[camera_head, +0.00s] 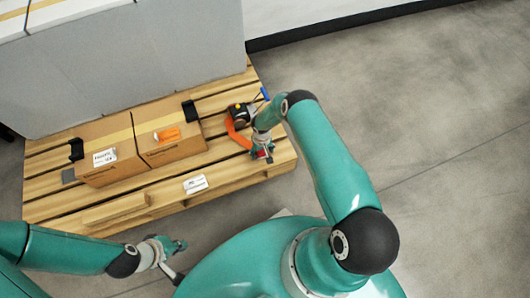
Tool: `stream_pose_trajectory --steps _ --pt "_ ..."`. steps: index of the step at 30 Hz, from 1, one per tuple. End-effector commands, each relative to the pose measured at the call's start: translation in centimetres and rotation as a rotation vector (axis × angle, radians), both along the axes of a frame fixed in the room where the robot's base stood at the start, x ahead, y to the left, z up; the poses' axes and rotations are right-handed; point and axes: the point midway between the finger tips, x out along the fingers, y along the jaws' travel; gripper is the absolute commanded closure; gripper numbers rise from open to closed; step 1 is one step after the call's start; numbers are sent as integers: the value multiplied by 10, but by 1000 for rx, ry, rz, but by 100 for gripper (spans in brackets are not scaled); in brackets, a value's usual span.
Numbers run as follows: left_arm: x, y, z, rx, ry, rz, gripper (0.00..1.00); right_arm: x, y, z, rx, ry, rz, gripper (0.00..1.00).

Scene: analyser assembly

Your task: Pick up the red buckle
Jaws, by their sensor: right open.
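A small red piece, which looks like the red buckle (263,155), lies on the right end of the wooden pallet (225,180). My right gripper (262,151) points down right over it and partly hides it. This gripper is open; whether its fingers touch the red piece is too small to tell. My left gripper (180,246) hangs low at the left, in front of the pallet and well away from the buckle. Its fingers are too small to tell whether they are open or shut.
Cardboard boxes (170,150) with yellow tape stand on the pallet. An orange and black tool (238,114), perhaps a strapping tool, lies beside my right wrist. A large grey box (120,75) stands behind. The concrete floor at the right is clear.

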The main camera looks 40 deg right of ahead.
Motion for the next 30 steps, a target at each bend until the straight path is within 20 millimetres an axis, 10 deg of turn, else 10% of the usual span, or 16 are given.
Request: stream_pose_trajectory --steps 7,19,30 --pt "0 0 0 0 0 0 100 0 -1 -1 0 -1 -1 27" --pt "0 0 0 0 0 0 100 0 -1 -1 0 -1 -1 91" --pt "0 0 2 0 0 0 100 0 -1 5 0 0 -2 91"
